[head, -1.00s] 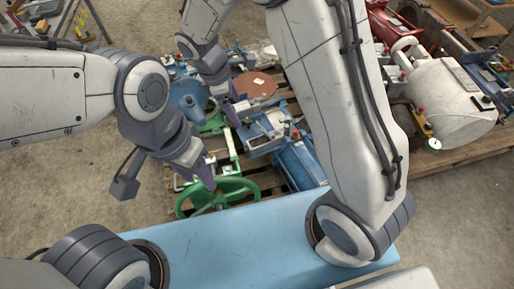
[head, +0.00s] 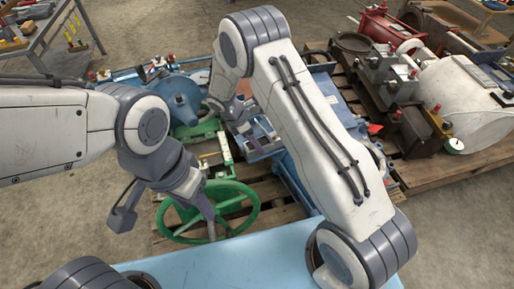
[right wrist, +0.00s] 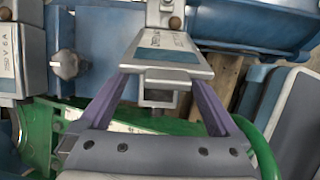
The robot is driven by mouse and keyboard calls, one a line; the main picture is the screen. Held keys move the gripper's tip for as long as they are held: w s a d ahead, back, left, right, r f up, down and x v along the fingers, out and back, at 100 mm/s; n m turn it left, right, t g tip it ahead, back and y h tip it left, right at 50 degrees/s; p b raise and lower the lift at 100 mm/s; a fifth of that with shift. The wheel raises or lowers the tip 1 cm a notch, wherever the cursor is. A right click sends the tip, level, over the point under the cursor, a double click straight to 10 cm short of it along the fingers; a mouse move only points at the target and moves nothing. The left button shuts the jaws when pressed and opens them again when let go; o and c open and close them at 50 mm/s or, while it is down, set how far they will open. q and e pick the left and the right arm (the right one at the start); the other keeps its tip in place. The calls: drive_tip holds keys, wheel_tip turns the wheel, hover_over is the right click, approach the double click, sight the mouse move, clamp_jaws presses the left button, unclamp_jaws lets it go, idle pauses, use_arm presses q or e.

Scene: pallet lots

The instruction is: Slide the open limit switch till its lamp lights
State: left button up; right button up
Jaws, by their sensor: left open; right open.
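In the right wrist view, a grey block with a label plate (right wrist: 168,60) lies just beyond my open right gripper (right wrist: 158,82); it may be the limit switch, but I cannot tell for sure. The purple fingers stand on either side of its near end; contact cannot be told. A small round brown knob (right wrist: 175,23) is above it; no lit lamp can be made out. In the head view my right gripper (head: 240,128) is over the blue and green machinery, partly hidden by its own arm. My left gripper (head: 203,210) is open and empty above the green handwheel (head: 254,208).
A blue machine body (right wrist: 250,22) and a grey clamp knob (right wrist: 68,66) are close to the right gripper. In the head view a white tank (head: 455,100) stands on a wooden pallet (head: 432,172) at right.

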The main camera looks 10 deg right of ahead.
drive_tip(key=shift+b+x, duration=0.5)
drive_tip(key=shift+x, duration=1)
drive_tip(key=shift+r, duration=0.1)
clamp_jaws()
